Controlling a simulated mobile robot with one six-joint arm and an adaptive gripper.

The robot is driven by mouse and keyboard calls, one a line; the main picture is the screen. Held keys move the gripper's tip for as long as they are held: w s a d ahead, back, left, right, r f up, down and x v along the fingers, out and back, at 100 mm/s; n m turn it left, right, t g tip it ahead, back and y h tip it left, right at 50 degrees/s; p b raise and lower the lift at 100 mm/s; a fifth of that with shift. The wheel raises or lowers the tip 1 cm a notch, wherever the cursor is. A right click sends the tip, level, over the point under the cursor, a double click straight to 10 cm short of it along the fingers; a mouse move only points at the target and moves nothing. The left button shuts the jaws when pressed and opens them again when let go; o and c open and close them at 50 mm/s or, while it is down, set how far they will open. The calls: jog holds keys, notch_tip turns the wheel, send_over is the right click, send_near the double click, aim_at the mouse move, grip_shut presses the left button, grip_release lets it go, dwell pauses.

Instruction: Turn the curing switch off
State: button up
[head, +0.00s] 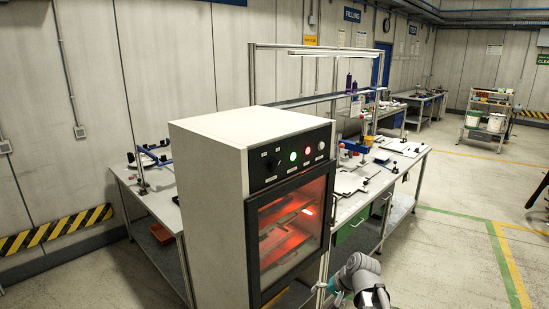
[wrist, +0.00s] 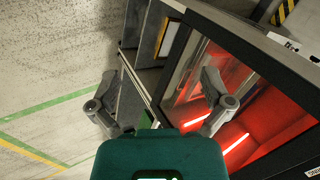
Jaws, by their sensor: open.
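A pale curing cabinet (head: 210,160) stands in the middle of the head view. Its black control panel (head: 262,172) carries a dark knob (head: 272,163), a lit green lamp (head: 293,156), a lit red lamp (head: 308,150) and another small round control (head: 321,146). I cannot read the labels, so which one is the curing switch is unclear. The window (head: 290,228) below glows red. In the wrist view my gripper (wrist: 158,88) is open and empty, in front of the glowing window (wrist: 235,110) and the cabinet's edge. The panel's controls do not show clearly there.
My arm shows low in the head view, right of the cabinet. Workbenches (head: 385,180) with tools and fixtures stand behind it. Open floor (head: 445,255) with green and yellow lines lies to the right. A shelf cart (head: 487,118) stands far right.

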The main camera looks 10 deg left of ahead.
jog(key=w+a+r+m+t+y+p, duration=0.2)
jog(key=w+a+r+m+y+p, duration=0.15)
jog(key=w+r, duration=0.35)
jog(key=w+a+r+m+t+y+p, duration=0.2)
jog(key=w+a+r+p, duration=0.15)
jog(key=w+r, duration=0.4)
jog(key=m+t+y+p, duration=0.3)
jog(key=m+t+p, duration=0.15)
jog(key=m, duration=0.35)
send_near(276, 166)
jog(key=v, duration=0.3)
jog(key=shift+w+a, duration=0.1)
jog(key=x, duration=1.3)
jog(key=shift+w+a, duration=0.15)
jog(key=shift+a, duration=0.1)
jog(key=shift+c, duration=0.3)
jog(key=c, duration=0.9)
jog(key=shift+d, duration=0.15)
